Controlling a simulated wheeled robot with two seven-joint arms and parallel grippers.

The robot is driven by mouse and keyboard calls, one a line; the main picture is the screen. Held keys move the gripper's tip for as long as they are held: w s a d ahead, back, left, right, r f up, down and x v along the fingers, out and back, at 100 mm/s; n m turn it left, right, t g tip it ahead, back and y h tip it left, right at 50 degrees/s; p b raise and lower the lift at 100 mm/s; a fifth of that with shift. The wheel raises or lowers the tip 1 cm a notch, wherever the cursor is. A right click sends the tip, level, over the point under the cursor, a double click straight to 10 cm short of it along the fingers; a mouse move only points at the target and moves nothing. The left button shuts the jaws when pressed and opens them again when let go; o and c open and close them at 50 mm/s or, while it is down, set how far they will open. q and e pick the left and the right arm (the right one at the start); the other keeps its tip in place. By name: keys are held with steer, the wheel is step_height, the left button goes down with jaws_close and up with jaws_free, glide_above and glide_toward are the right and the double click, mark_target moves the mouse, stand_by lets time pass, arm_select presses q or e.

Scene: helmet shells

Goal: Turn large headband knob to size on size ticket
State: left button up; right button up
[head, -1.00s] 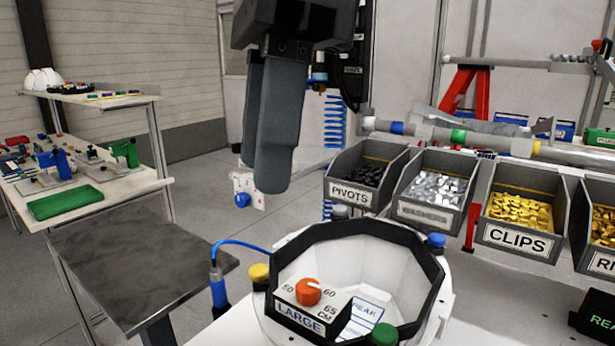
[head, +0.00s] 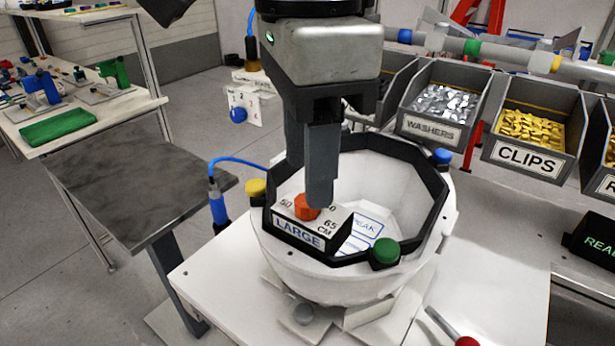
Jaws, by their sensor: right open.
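The orange large headband knob (head: 306,207) sits on the block marked LARGE (head: 298,236), at the near rim of the white helmet shell (head: 335,283). Marks for 50 and 65 cm show beside it; the 60 is partly covered. My right gripper (head: 309,189) points down over the knob, jaws open. One finger is in front, its tip right by the knob and overlapping it in the picture; the other is partly hidden behind. I cannot tell whether they touch. The knob's pointer is not clear. I cannot make out a size ticket. My left gripper is not in view.
A green knob (head: 384,252), a yellow knob (head: 256,188) and a blue knob (head: 442,156) stand around the shell's rim. Bins of washers (head: 433,130) and clips (head: 522,154) stand behind right. A red-tipped tool (head: 466,341) lies at the front.

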steer(key=shift+f, duration=1.6)
jaws_close()
steer(key=shift+m+b, duration=0.55)
steer(key=shift+m, duration=0.15)
jaws_free()
